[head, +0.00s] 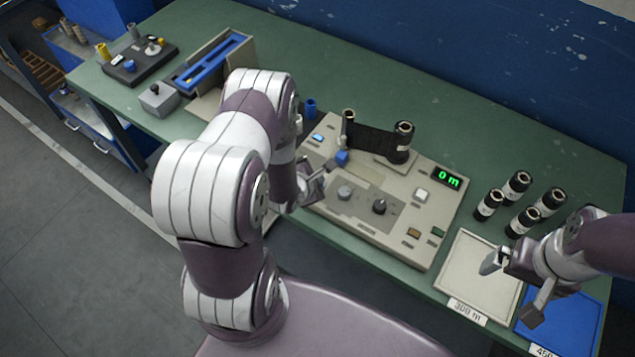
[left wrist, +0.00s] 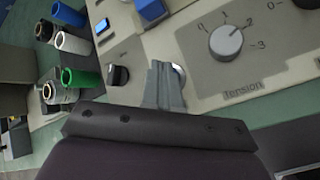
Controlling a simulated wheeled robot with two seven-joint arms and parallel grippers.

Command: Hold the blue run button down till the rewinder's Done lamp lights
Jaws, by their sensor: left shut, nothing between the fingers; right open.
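The rewinder (head: 385,215) is a beige panel with a green display (head: 447,180) reading 0 m. My right gripper (head: 512,285) is open over the trays.
A blue block (head: 341,157) stands near my left gripper. Dark film (head: 376,139) spans two spindles behind it. Several black rolls (head: 521,221) stand right of the rewinder, behind a white tray (head: 478,275) and a blue tray (head: 565,325). Coloured cores (left wrist: 80,77) stand at the left.

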